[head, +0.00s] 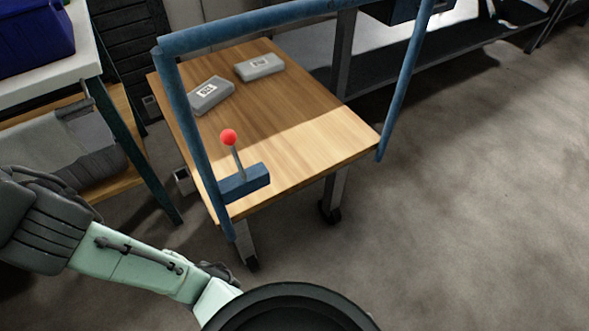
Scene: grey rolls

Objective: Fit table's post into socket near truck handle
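A low wooden-topped table (290,125) on casters stands in the middle of the head view, with a blue tubular handle frame (275,27) rising over it. At its near left corner a grey post (238,162) with a red ball on top stands upright on a blue block (244,182). A small square hollow fitting (182,180) is beside the table's left edge, and a similar one (151,105) is farther back. I cannot tell which is the task's post or socket. My pale green arm is at lower left; its gripper does not show.
Two grey labelled blocks lie on the table, a left one (211,95) and a right one (259,67). A white-topped stand (70,62) with a blue bin (35,35) is at the left. Dark shelving (450,70) lies behind. The floor at the right is clear.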

